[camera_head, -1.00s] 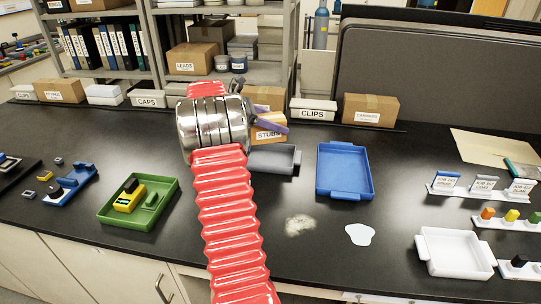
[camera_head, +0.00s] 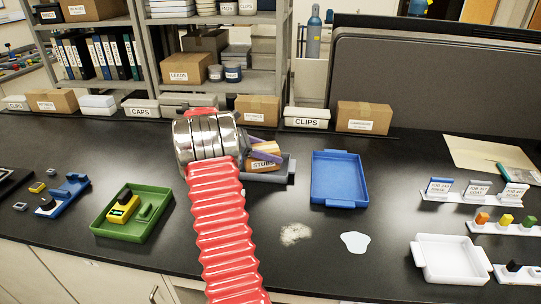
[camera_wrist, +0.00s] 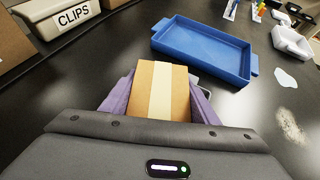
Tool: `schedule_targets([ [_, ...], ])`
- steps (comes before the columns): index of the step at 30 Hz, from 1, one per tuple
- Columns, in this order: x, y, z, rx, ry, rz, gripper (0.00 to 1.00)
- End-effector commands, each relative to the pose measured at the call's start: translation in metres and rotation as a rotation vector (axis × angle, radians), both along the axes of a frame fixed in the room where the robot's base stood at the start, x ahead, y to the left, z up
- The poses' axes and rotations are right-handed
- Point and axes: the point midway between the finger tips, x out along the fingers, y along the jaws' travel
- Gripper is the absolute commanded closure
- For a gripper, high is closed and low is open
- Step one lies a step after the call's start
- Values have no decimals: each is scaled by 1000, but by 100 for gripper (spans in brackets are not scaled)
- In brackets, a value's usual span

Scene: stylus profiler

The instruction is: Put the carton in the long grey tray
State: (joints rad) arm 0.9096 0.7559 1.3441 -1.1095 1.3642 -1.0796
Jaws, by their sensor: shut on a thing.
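The carton (camera_head: 267,152) is a small brown box labelled STUBS, with a pale tape strip that shows in the wrist view (camera_wrist: 158,88). My gripper (camera_wrist: 160,96) is shut on it, with a purple finger on each side. In the head view the carton overlaps the long grey tray (camera_head: 283,178), low at or just over its opening; I cannot tell whether it touches the floor. My arm hides the tray's left part, and in the wrist view the carton and gripper hide most of it.
A blue tray (camera_head: 339,178) stands just right of the grey one. A green tray (camera_head: 150,228) with small parts is at left, a white tray (camera_head: 450,259) at right. A CLIPS box (camera_head: 307,118) and cartons line the back. A pale puddle (camera_head: 355,242) lies in front.

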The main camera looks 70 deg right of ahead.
Motion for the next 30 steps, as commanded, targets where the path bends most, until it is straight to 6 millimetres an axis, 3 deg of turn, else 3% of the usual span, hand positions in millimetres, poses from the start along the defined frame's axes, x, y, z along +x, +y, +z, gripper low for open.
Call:
schedule_targets([
  [3, 0, 0, -8, -2, -1, 0, 86],
  [14, 0, 0, -11, -2, -1, 0, 86],
  [15, 0, 0, -12, -1, -1, 0, 45],
  [23, 0, 0, -11, -1, -1, 0, 27],
  [30, 0, 0, -11, -1, -1, 0, 27],
])
